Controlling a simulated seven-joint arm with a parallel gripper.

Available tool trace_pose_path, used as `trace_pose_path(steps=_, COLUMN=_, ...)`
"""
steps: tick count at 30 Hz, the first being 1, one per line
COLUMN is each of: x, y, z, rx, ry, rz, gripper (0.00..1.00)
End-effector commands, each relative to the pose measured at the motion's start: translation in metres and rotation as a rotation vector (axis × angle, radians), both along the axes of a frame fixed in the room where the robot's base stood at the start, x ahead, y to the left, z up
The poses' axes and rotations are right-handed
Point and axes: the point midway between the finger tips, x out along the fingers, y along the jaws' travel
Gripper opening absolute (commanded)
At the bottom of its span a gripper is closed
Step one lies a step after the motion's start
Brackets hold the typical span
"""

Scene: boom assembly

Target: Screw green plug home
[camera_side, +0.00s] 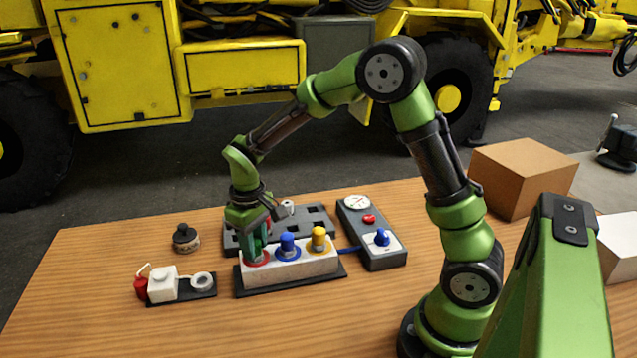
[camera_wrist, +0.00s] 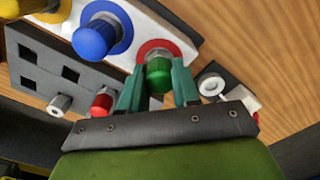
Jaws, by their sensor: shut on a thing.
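My gripper (camera_side: 256,246) points down at the left end of the white block (camera_side: 318,266). In the wrist view its two teal fingers (camera_wrist: 158,80) stand on either side of the green plug (camera_wrist: 159,76) and are shut on it. The plug is at the socket with the red ring (camera_wrist: 152,46), which also shows in the side view (camera_side: 250,261). How deep the plug sits in the socket cannot be told. The blue plug (camera_side: 287,245) and yellow plug (camera_side: 319,239) stand upright in their own ringed places on the block.
The grey slotted rack (camera_side: 232,242) lies behind the block, with a red piece (camera_wrist: 101,104) and a silver piece (camera_wrist: 60,105). A grey control box (camera_side: 382,255) is right. A small black-topped jar (camera_side: 186,239) and a white-and-red fixture (camera_side: 163,283) are left. The front table is clear.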

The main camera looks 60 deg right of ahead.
Motion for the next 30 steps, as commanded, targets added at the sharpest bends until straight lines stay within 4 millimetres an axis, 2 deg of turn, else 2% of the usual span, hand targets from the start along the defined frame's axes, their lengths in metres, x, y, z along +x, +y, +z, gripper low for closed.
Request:
trace_pose_path(steps=1, x=0.0000, y=0.0000, z=-0.0001, rx=0.000, ry=0.000, rz=0.006, gripper=0.20)
trace_pose_path(steps=5, x=0.0000, y=-0.0001, z=-0.0001, rx=0.000, ry=0.000, rz=0.009, gripper=0.00)
trace_pose_path(steps=10, x=0.0000, y=-0.0003, z=-0.0001, rx=0.000, ry=0.000, rz=-0.041, gripper=0.00)
trace_pose_path(steps=18, x=0.0000, y=0.0000, z=0.0000, rx=-0.001, ry=0.000, rz=-0.393, gripper=0.00)
trace_pose_path(steps=26, x=0.0002, y=-0.0004, z=0.0001, rx=0.000, ry=0.000, rz=-0.442, gripper=0.00)
trace_pose_path(steps=27, x=0.0002, y=-0.0004, z=0.0001, rx=0.000, ry=0.000, rz=-0.442, gripper=0.34)
trace_pose_path(steps=30, x=0.0002, y=-0.0003, z=0.0001, rx=0.000, ry=0.000, rz=-0.441, gripper=0.49)
